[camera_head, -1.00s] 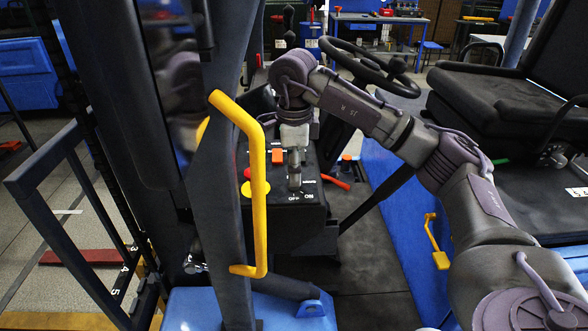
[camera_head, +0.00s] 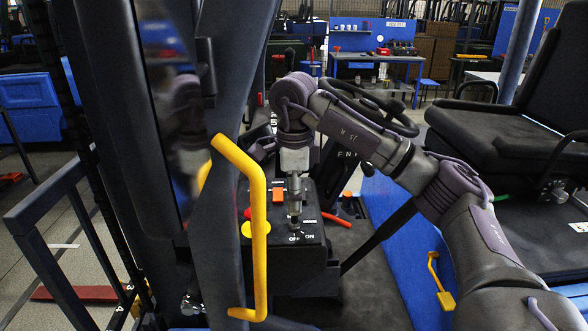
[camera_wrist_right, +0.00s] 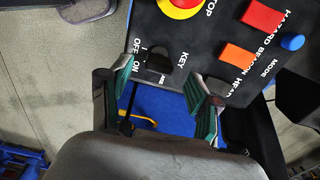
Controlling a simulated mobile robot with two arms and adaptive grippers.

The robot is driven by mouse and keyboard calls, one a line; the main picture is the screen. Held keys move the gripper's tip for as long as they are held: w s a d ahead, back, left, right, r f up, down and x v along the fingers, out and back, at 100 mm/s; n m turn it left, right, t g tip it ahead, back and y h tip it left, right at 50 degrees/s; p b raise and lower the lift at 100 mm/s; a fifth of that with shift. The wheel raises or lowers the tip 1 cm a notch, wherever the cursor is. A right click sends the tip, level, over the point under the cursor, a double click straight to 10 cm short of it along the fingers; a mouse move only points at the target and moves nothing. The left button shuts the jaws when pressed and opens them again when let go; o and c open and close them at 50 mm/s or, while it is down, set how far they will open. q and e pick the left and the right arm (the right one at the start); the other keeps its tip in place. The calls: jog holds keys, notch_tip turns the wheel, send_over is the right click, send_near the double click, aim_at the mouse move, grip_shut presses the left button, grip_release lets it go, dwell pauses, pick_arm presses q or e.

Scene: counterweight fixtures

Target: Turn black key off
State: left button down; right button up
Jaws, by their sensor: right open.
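The black key (camera_wrist_right: 158,60) sits in the dark control panel (camera_head: 311,258), beside white OFF, ON and KEY lettering. In the right wrist view it lies between my right gripper's two green-edged fingertips (camera_wrist_right: 168,82), which are apart. I cannot tell whether either finger touches it. In the head view my right gripper (camera_head: 295,219) points down at the panel just above the OFF and ON marks, and hides the key there. My left gripper is not in view.
A yellow handrail (camera_head: 258,235) on a dark post stands left of the panel. The panel also carries a red-and-yellow stop button (camera_wrist_right: 183,5), an orange switch (camera_wrist_right: 237,56), a red switch (camera_wrist_right: 262,17) and a blue knob (camera_wrist_right: 291,41). A black seat (camera_head: 505,130) stands at right.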

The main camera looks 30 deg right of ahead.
notch_tip(320, 180, up, 8)
jog(key=shift+r, duration=0.25)
